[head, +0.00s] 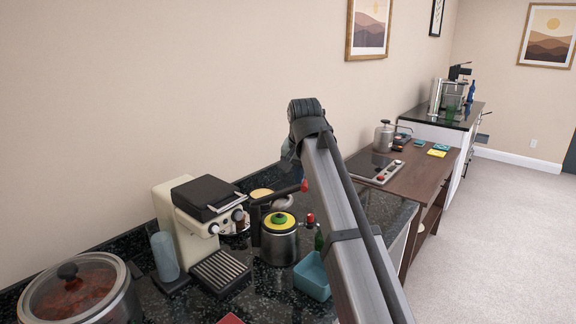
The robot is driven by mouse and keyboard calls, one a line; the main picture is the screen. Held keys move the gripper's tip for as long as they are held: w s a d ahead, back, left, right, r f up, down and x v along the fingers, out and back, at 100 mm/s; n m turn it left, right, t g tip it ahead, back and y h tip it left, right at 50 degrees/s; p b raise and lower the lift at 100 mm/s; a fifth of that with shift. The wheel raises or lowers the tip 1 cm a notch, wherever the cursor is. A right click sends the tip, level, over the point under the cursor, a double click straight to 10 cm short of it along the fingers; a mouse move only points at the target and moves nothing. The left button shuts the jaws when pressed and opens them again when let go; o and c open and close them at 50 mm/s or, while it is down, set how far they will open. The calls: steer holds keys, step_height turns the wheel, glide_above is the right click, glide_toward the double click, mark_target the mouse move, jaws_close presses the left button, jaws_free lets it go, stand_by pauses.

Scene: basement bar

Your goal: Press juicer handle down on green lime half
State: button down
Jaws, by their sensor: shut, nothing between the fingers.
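A steel pot-like body (279,247) stands on the dark speckled counter, left of my arm. A yellow ring and a small green round piece (281,220) sit on its top; I cannot tell for sure if the green piece is the lime half. A dark lever (277,194) with a red tip (304,186) rises from a dark upright beside the steel body and slants up to the right, above the green piece. It looks like the juicer handle, raised. My arm crosses the middle of the view, and my gripper does not show; it is hidden behind the arm or out of frame.
A cream coffee machine (187,222) and a blue cup (165,257) stand left of the steel body. A lidded glass pot (82,292) is at the front left. A blue square bowl (313,276) sits close to my arm. A wooden table (424,171) with a cooktop stands beyond.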

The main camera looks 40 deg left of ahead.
step_height(320, 180, down, 6)
steer(key=w+d+g+y, duration=0.1)
steer(key=d+g+y, duration=0.1)
steer(key=shift+w+d+m+y, duration=0.25)
steer(key=shift+w+m+y, duration=0.05)
steer(key=shift+w, duration=0.05)
steer(key=shift+d+f, duration=0.1)
steer(key=shift+f, duration=0.15)
